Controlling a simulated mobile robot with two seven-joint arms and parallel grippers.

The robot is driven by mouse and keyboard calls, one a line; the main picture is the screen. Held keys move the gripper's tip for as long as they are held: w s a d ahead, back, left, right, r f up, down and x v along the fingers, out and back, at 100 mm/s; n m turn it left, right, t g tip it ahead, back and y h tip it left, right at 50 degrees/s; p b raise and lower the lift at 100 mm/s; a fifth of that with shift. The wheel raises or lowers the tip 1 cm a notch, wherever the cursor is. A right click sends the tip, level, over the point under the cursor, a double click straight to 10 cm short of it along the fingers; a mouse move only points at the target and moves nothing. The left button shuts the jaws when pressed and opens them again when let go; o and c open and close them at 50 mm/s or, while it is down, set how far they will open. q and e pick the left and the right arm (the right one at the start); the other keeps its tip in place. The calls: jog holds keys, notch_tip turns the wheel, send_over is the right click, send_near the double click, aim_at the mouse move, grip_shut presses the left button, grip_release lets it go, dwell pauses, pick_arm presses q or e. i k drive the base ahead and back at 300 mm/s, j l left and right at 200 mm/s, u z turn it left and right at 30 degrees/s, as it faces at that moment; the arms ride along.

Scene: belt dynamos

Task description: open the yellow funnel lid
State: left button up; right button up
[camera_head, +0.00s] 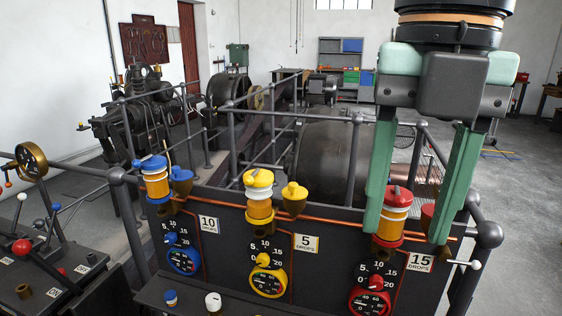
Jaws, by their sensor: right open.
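The yellow funnel (294,200) stands on the panel's top just right of the yellow-capped oiler (259,196). Its yellow lid (294,189) with a small knob sits on top and looks closed. My right gripper (407,236) comes down from the top right with two long green fingers spread apart and nothing clamped between them. It is well right of the yellow funnel. The red-capped oiler (397,200) shows between its fingers in the picture; I cannot tell whether they touch. The right finger partly hides the red funnel (427,214). My left gripper is not in view.
A blue-capped oiler (154,178) and blue funnel (181,180) stand at left. A copper pipe (338,229) runs along the panel. Grey railings (356,150) rise behind it. Levers (22,247) stand on the left console. The space above the yellow funnel is clear.

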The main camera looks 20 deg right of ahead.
aim_at(294, 191)
jog(key=i, duration=1.05)
